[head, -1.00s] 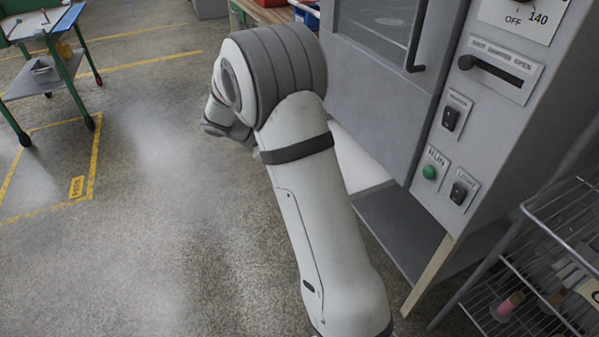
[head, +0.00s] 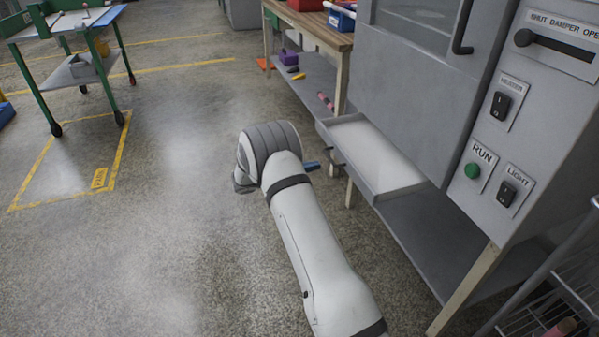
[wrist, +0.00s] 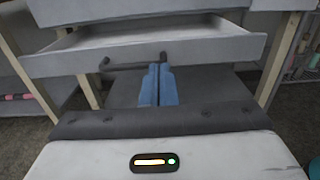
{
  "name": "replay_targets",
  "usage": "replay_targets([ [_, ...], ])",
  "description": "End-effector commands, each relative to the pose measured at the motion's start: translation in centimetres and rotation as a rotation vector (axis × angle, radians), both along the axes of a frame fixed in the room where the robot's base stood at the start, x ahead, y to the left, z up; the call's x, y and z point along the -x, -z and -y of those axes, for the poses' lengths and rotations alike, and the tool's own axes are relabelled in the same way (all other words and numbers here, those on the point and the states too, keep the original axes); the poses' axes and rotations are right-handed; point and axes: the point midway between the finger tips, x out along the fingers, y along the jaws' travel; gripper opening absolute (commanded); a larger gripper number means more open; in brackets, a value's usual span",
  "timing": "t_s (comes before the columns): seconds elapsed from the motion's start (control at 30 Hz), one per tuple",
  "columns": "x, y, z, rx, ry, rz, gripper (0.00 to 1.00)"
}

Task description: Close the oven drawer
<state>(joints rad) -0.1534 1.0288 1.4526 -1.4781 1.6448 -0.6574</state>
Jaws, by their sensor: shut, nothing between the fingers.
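The oven drawer (head: 383,178) is a shallow pale grey tray pulled out from under the oven (head: 400,65). The wrist view shows the drawer front (wrist: 190,51) straight ahead, with a dark bar handle (wrist: 122,66) along its lower part. My gripper (head: 313,166) shows only as a blue fingertip beside my arm, left of the drawer front and apart from it in the head view. In the wrist view my gripper (wrist: 158,72) has its two blue fingers together and empty, tips overlapping the handle's right part. I cannot tell whether they touch it.
A grey shelf (head: 425,235) lies below the drawer between the oven's legs. A wooden bench (head: 322,34) stands behind it, and a wire rack (head: 560,305) is at the lower right. The floor (head: 170,240) to the left is clear up to a green-legged cart (head: 80,70).

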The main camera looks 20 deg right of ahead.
Motion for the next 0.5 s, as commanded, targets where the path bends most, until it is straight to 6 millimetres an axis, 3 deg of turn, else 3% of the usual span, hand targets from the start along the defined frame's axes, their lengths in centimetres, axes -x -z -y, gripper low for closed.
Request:
replay_targets([
  [0.2,-0.1,0.3,4.8,-0.001,0.003,0.001,0.00],
  [0.5,-0.3,0.1,8.4,-0.002,0.001,0.001,0.00],
])
